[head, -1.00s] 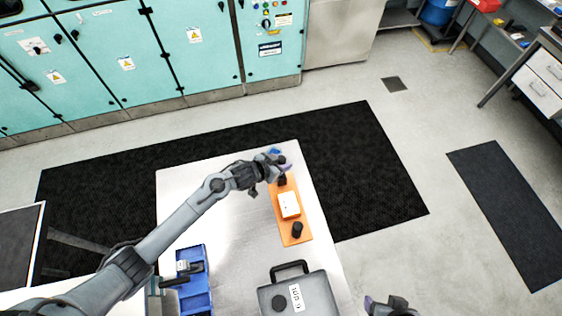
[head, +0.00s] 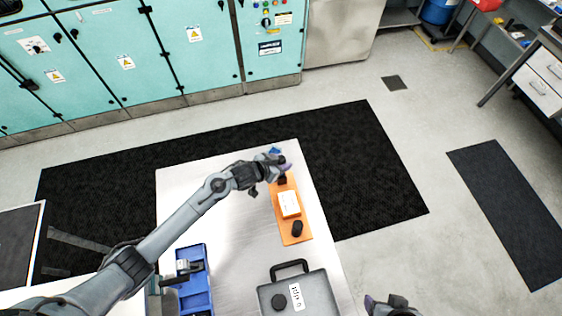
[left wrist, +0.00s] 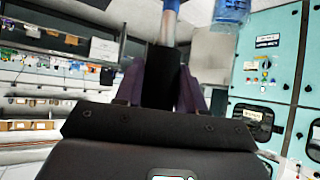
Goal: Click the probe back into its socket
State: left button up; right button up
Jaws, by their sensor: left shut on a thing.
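My left gripper (head: 284,166) is over the far end of an orange board (head: 294,231) on the table. In the left wrist view its purple fingers (left wrist: 161,92) are shut on the black body of the probe (left wrist: 160,70); a grey-blue shaft extends from it. A blue end shows beside the gripper in the head view. A black socket-like piece (head: 282,180) is just below the fingers; I cannot tell whether the probe touches it. My right gripper (head: 376,303) is partly visible at the bottom edge, and its opening is unclear.
A white box (head: 288,203) and a black knob-like piece (head: 297,228) stand on the orange board. A grey case (head: 310,292) and a blue tray (head: 197,290) are nearer on the table (head: 235,235). The table's right edge is close to the board.

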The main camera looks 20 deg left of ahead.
pick_arm(q)
jog(key=shift+f, duration=0.5)
dwell(0.7)
dwell(0.6)
jog(key=shift+f+b, duration=1.25)
jog(key=shift+f, duration=0.5)
dwell(0.6)
jog(key=shift+f+b, duration=0.3)
jog(key=shift+f, duration=0.2)
jog(key=shift+c, duration=0.4)
jog(key=o, duration=1.8)
jog(key=shift+c, duration=0.2)
jog(key=shift+r, duration=0.1)
